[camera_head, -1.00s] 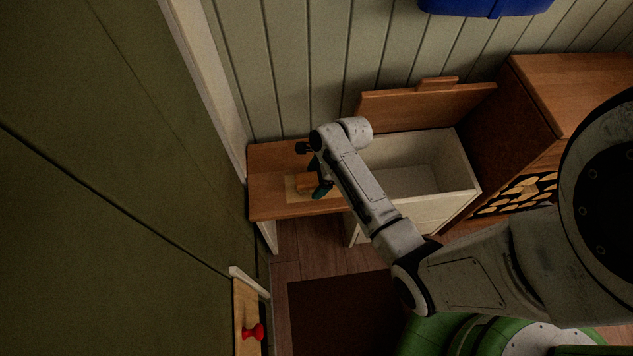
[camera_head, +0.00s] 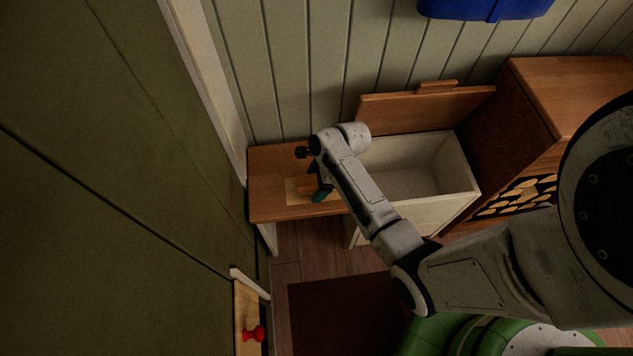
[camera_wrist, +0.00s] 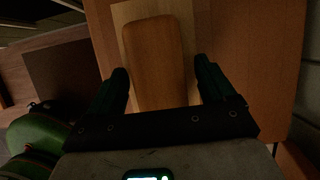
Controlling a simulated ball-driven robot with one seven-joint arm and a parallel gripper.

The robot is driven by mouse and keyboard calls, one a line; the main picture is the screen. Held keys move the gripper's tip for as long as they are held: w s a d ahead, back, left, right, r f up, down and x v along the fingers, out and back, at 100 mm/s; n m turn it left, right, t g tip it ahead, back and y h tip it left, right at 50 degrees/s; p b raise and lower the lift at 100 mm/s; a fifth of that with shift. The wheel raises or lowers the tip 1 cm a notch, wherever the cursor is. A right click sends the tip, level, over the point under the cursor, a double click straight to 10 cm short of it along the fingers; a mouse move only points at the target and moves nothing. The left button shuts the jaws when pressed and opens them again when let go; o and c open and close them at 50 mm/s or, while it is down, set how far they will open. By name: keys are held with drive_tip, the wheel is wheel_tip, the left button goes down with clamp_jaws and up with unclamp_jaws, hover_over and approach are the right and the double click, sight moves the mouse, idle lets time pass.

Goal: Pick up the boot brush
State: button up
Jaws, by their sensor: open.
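The boot brush appears in the wrist view as a rounded brown wooden block (camera_wrist: 155,62), lying on a paler rectangular patch (camera_wrist: 122,14) of the wooden bench top. My gripper (camera_wrist: 160,84) is open, with one dark green finger on each side of the block. No contact between fingers and block shows. In the head view my gripper (camera_head: 317,190) is over the left part of the bench (camera_head: 268,185), above the pale patch (camera_head: 292,192). There the arm and fingers hide much of the brush.
An open white storage box (camera_head: 440,165) with a raised wooden lid (camera_head: 425,108) is right of the bench top. A wooden cabinet with logs (camera_head: 515,195) stands further right. A panelled wall is behind, and a green wall (camera_head: 120,200) is at left. A dark mat (camera_head: 340,315) lies on the floor.

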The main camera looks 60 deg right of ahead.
sight(312, 180)
drive_tip(key=c, duration=1.1)
drive_tip(key=shift+r, duration=0.35)
wheel_tip(312, 180, up, 3)
drive_tip(key=shift+w+r+p, duration=0.1)
drive_tip(key=shift+r+p, duration=0.1)
drive_tip(key=shift+p, duration=0.3)
drive_tip(key=s+r+p, duration=0.1)
drive_tip(key=s+r, duration=0.2)
drive_tip(key=s, duration=0.1)
drive_tip(key=s+r+p, duration=0.1)
drive_tip(key=s+r, duration=0.2)
drive_tip(key=s, duration=0.2)
drive_tip(key=s+r+p, duration=0.2)
drive_tip(key=s+r, duration=0.1)
drive_tip(key=s, duration=0.2)
drive_tip(key=shift+s+r, duration=0.1)
drive_tip(key=shift+r, duration=0.1)
